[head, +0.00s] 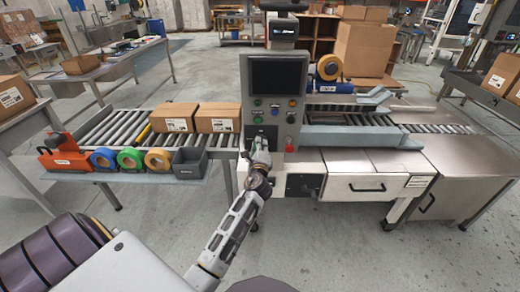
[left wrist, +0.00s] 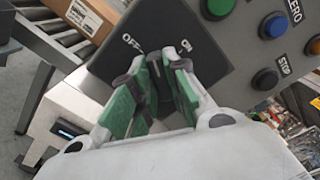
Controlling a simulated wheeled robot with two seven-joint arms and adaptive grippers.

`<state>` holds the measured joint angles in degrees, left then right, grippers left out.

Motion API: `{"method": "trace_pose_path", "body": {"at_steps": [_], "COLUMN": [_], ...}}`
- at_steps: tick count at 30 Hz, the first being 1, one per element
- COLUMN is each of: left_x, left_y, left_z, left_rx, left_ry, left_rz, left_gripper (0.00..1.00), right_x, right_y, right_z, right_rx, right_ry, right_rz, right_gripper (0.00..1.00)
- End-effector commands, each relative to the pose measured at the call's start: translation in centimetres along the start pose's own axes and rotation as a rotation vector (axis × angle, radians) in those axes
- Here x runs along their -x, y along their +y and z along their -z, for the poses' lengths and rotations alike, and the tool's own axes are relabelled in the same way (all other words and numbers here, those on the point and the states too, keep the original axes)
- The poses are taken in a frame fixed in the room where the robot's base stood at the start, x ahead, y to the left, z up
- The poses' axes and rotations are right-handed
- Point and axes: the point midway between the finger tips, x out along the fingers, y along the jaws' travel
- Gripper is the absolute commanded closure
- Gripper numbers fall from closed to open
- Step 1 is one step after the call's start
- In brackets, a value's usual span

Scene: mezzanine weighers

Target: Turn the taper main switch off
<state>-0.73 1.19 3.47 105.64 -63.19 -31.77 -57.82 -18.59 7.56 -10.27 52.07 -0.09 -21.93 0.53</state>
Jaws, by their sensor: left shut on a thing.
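The taper main switch is a dark rotary knob (left wrist: 154,82) on a black plate (left wrist: 215,50) marked OFF and ON, low on the grey control panel (head: 248,88). In the left wrist view, OFF is left of the fingertips and ON is right. My left gripper (left wrist: 160,75) has its green-padded fingers shut on the knob. In the head view, my left gripper (head: 260,146) is at the lower left of the panel and covers most of the switch. The fingers hide much of the knob, so I cannot tell where it points. My right gripper is not in view.
A green button (left wrist: 218,6), a blue button (left wrist: 272,25) and a black STOP button (left wrist: 265,79) sit beside the switch. Two cartons (head: 196,118) stand on the roller conveyor (head: 118,128) to the left. Tape rolls (head: 130,158) and a grey bin (head: 190,162) line its front shelf.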

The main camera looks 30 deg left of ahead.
Motion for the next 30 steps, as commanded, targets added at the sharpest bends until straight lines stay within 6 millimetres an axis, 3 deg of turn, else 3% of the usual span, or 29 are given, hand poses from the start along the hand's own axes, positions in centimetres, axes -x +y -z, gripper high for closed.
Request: {"method": "trace_pose_path", "body": {"at_steps": [12,30], "left_x": [0.0,0.0], "left_y": [0.4,0.4], "left_z": [0.1,0.1], "left_rx": [0.363,0.514], "left_ry": [-0.001,-0.001], "left_rz": [-0.002,-0.003], "left_gripper": [1.00,1.00], "right_x": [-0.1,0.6], "right_y": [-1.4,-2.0], "right_z": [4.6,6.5], "right_rx": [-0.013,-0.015], "right_ry": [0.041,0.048], "right_rz": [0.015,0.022], "right_gripper": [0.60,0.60]}}
